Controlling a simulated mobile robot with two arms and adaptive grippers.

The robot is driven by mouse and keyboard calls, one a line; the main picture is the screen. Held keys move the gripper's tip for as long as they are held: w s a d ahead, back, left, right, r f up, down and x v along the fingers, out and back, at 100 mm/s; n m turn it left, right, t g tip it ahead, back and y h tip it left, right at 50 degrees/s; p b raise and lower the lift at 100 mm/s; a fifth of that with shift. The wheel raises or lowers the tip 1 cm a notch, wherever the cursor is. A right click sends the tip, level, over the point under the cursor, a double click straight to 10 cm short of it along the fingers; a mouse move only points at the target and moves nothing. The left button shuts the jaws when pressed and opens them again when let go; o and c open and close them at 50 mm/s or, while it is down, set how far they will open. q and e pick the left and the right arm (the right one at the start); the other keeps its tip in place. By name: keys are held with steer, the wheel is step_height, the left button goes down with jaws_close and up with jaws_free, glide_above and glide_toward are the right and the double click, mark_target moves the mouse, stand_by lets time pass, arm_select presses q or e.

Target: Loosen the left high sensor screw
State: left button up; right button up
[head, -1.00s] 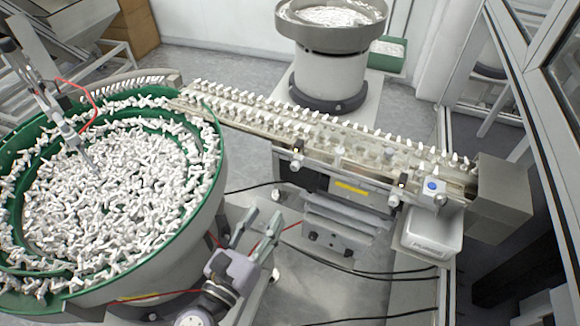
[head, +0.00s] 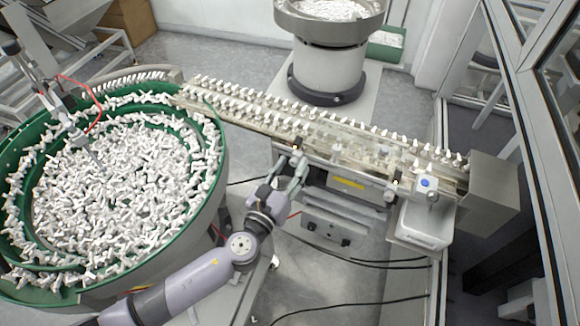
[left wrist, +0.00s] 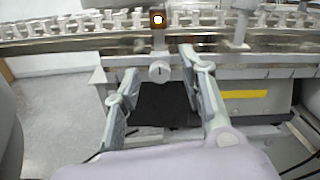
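The left high sensor, a small dark block with a lit spot, sits on the side of the cap rail; in the left wrist view the sensor (left wrist: 158,19) is above a round grey slotted screw knob (left wrist: 159,71). In the head view the knob is partly hidden by my fingers. My left gripper (head: 291,166) is open and reaches up to the rail from the front. In the left wrist view the fingers of my left gripper (left wrist: 159,68) stand apart on either side of the knob, with gaps visible. I cannot tell how far the tips are from it in depth. My right gripper is not in view.
A green-lined feeder bowl (head: 215,178) full of white caps stands left. The rail (head: 250,119) carries caps in rows. A plate with a yellow label (head: 348,184) lies below the rail.

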arm_select(q)
steer(key=shift+c, duration=0.8)
steer(key=c, duration=0.4)
jaws_close()
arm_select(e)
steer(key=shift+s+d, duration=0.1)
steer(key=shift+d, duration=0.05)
